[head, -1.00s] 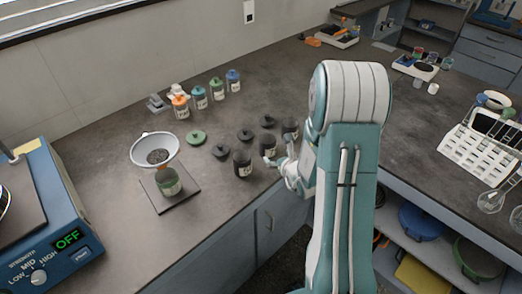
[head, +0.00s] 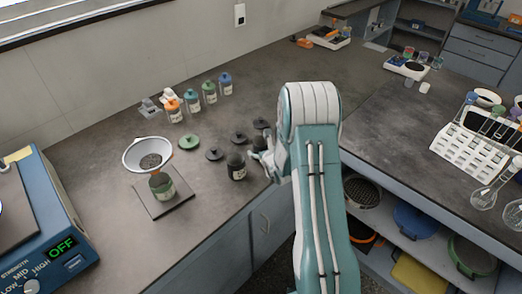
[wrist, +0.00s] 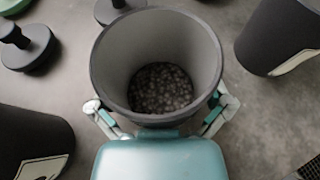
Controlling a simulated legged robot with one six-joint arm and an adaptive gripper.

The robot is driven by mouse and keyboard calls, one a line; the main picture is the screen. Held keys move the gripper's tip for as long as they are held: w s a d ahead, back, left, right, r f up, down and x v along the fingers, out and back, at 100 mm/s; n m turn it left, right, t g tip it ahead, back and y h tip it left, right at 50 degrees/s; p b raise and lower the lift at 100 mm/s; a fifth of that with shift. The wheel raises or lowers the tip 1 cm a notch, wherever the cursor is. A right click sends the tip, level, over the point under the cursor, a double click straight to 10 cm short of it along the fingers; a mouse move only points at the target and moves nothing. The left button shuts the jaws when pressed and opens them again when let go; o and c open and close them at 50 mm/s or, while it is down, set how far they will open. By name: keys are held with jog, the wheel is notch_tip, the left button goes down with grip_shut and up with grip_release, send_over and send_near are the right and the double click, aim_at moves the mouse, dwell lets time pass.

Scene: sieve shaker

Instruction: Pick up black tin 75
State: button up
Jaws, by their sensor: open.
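Black tins stand on the grey bench, lids off. One black tin (head: 237,166) is in front, left of my gripper (head: 266,158) in the head view; another (head: 258,143) is partly hidden behind the gripper. In the wrist view an open black tin (wrist: 160,60) with dark grains inside stands between the spread fingers of my gripper (wrist: 160,108). I cannot tell whether the fingers touch it. Further black tins show at its left (wrist: 35,140) and right (wrist: 280,38). Their numbers are not readable, so I cannot tell which is 75.
Black lids (head: 214,154) and a green lid (head: 189,142) lie behind the tins. Several colour-capped jars (head: 209,92) stand further back. The blue shaker (head: 62,225) is at left.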

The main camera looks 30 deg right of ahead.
jog(key=c, duration=1)
